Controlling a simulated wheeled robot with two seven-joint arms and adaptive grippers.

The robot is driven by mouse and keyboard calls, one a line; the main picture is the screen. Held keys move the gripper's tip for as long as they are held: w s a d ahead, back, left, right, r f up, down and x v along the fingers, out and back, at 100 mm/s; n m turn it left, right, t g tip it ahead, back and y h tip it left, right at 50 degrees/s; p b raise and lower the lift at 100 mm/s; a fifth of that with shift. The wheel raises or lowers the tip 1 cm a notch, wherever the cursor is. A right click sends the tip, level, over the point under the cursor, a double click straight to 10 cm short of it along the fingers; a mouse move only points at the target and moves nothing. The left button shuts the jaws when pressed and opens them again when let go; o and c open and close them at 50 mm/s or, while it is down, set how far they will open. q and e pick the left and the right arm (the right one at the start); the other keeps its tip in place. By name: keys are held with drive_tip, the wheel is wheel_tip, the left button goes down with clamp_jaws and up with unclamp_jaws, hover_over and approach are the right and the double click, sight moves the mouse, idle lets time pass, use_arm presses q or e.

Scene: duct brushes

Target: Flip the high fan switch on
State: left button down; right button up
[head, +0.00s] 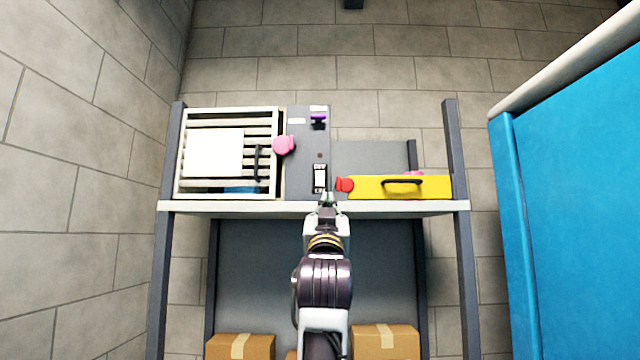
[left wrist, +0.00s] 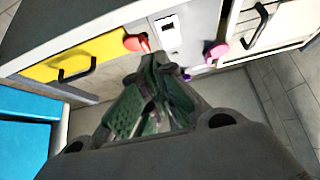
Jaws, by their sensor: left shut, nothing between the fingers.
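A grey panel (head: 297,176) stands on the shelf. Low on its face is a small white switch plate with a dark top (head: 320,178); it also shows in the left wrist view (left wrist: 168,32). A purple fitting (head: 318,120) sits high on the same panel. My left gripper (head: 327,200) is shut and empty, its tips just below the white switch plate at the shelf's front edge. I cannot tell whether they touch anything. In the left wrist view its green-padded fingers (left wrist: 156,60) point toward the panel. My right gripper is not in view.
A red knob (head: 345,185) is close right of the gripper tips, beside a yellow box (head: 430,187) with a black handle. A pink knob (head: 284,145) and a slatted white unit (head: 226,112) are left. A blue body (head: 570,200) stands far right. Cardboard boxes (head: 385,342) sit below.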

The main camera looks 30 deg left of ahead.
use_arm(q)
drive_tip(key=s+r, duration=0.1)
drive_tip(key=s+r+n+y, duration=0.1)
drive_tip(key=shift+s+a+r, duration=0.15)
drive_tip(key=shift+s+a, duration=0.15)
drive_tip(key=p, duration=0.5)
approach(320, 173)
wheel_tip(320, 173, up, 3)
drive_tip(key=w, duration=0.1)
drive_tip(key=shift+w+a, duration=0.9)
drive_tip(key=shift+w, duration=0.15)
